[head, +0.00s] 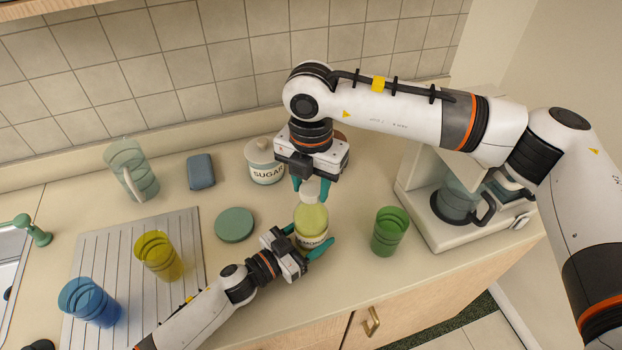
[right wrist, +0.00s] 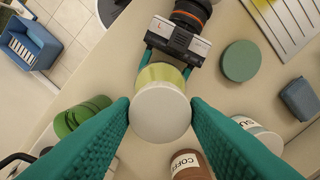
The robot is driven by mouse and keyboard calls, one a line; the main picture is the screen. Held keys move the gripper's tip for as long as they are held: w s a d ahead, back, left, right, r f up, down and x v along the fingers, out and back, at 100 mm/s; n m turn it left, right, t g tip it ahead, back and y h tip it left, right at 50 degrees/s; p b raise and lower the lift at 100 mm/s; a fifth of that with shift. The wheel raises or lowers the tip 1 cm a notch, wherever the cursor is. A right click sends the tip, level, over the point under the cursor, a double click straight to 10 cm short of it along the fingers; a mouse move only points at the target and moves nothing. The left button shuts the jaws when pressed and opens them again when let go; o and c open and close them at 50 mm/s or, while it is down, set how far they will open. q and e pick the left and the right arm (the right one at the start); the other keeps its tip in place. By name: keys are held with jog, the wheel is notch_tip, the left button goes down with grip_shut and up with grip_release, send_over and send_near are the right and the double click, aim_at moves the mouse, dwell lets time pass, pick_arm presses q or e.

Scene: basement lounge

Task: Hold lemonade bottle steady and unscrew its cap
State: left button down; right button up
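The lemonade bottle (head: 311,219) stands upright on the counter, pale yellow with a partly hidden label and a white cap (head: 311,191). My left gripper (head: 308,241) reaches in low from the left, with its teal fingers on either side of the bottle body, shut on it. My right gripper (head: 311,190) points down from above, its fingers on opposite sides of the cap. In the right wrist view the round cap (right wrist: 160,113) fills the gap between the fingertips, which look in contact with it. The bottle body (right wrist: 160,74) is mostly hidden beneath the cap there.
A green cup (head: 390,232) stands right of the bottle, before the coffee maker (head: 440,238). The sugar jar (head: 265,165) is behind; a coffee jar (right wrist: 190,165) shows in the wrist view. A green disc (head: 234,224), drainboard (head: 110,250) and yellow cup (head: 159,256) lie left.

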jog(key=c, duration=0.6)
jog(key=shift+o, duration=0.2)
